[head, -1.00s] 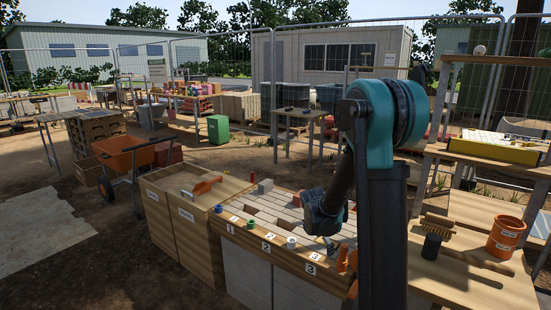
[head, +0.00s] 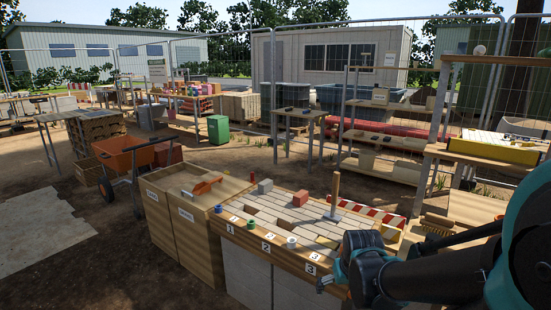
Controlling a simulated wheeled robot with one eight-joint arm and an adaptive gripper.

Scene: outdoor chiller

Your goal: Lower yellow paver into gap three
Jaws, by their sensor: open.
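The paving bench has a pale paver bed (head: 285,212) with darker gaps. Number labels 1, 2 and 3 (head: 311,269) run along its front edge. A small yellowish patch (head: 326,242) shows in the bed behind label 3; I cannot tell whether it is the yellow paver or how it sits. My gripper (head: 325,283) is open at the bench's front right, near label 3. Its fingers are small and partly lost against the bench edge. My wrist and arm cover the bench's right front corner, and gap three is not clearly visible.
A red block (head: 300,198) and a grey block (head: 265,186) sit at the bed's back. A wooden-handled tool (head: 335,192) stands upright on the bed. A striped barrier (head: 372,215) is behind.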

